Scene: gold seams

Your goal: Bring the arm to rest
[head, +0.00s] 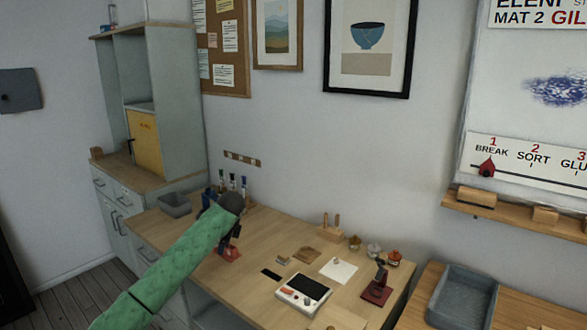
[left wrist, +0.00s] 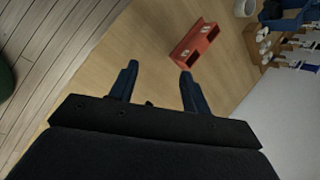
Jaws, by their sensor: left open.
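My left arm, in a green sleeve, reaches in from the lower left in the head view. My left gripper (head: 231,242) points down over the wooden desk (head: 262,225). In the left wrist view my left gripper (left wrist: 158,80) is open, with its two dark fingers apart and nothing between them. A red block-like piece (left wrist: 194,44) lies on the desk beyond the fingertips. It also shows in the head view (head: 232,254), just below the gripper. I cannot tell the exact height between them. My right gripper is not in view.
A white device with a dark screen (head: 304,293), a white sheet (head: 339,270), a dark red stand (head: 377,286) and small jars (head: 374,249) occupy the desk's right part. A grey bin (head: 174,204) and several marker-like items (head: 233,182) stand at the back left. A grey tray (head: 464,296) sits on the right table.

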